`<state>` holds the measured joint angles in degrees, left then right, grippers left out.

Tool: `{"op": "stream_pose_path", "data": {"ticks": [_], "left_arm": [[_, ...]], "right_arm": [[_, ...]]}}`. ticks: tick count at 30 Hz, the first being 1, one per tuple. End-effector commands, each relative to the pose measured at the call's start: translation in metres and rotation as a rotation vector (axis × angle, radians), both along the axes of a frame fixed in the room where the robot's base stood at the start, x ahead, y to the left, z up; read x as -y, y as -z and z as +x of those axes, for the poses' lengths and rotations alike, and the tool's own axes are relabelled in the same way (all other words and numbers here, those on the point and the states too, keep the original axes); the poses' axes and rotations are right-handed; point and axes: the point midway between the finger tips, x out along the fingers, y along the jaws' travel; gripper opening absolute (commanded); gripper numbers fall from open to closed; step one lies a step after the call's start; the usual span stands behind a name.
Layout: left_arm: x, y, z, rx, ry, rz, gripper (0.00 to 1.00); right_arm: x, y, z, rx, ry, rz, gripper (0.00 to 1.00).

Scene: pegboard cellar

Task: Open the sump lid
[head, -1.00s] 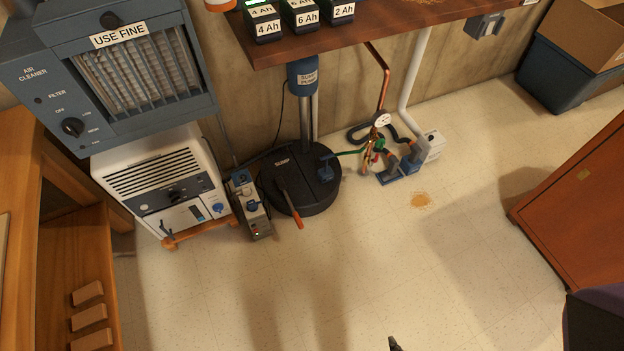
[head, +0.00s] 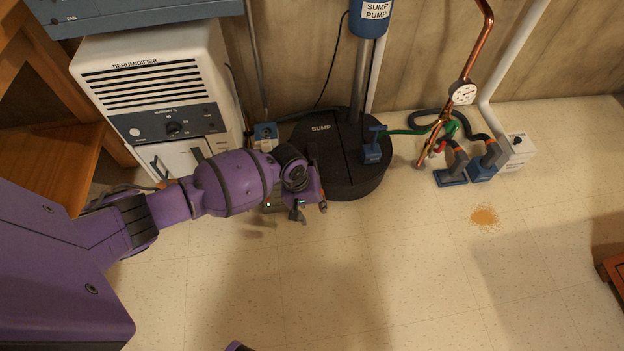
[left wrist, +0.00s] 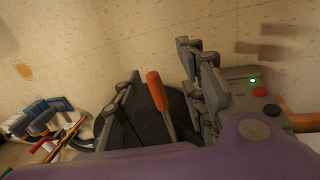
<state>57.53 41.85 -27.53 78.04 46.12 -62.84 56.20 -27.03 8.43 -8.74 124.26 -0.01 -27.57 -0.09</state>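The sump lid (head: 342,165) is a round black disc marked SUMP on the floor, lying flat. Its orange-tipped lever handle is mostly hidden behind my left gripper in the head view. In the left wrist view the orange grip (left wrist: 156,91) stands between the two fingers. My left gripper (head: 308,186) is at the lid's front left edge, its fingers apart on either side of the handle. I see a gap between grip and fingers in the wrist view. My right gripper is not in view.
The blue sump pump (head: 371,18) and its pipe rise behind the lid. A blue valve (head: 372,150) with a green hose sits on its right. A white dehumidifier (head: 150,85) stands left. Copper pipe (head: 474,55) and fittings are at right. The front floor is clear, with a brown stain (head: 484,217).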

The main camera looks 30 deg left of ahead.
Motion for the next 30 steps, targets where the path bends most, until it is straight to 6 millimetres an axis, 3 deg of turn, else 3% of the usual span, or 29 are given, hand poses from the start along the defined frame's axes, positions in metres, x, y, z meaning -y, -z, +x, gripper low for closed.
{"op": "stream_pose_path", "data": {"ticks": [1,6,11,21,30], "left_arm": [[-0.006,-0.001,0.026,0.001,-0.028,0.011,0.38],[-0.018,-0.015,0.062,-0.014,-0.101,0.022,0.38],[-0.017,-0.005,0.069,-0.017,-0.114,0.023,0.38],[-0.008,0.044,0.076,-0.013,-0.112,0.021,0.38],[-0.006,0.055,0.077,-0.011,-0.111,0.020,0.38]], "right_arm": [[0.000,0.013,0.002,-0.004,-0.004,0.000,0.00],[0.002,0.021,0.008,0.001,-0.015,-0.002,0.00],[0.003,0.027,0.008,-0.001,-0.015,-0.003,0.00],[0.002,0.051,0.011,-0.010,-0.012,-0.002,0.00],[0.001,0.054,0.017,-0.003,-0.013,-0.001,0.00]]}}
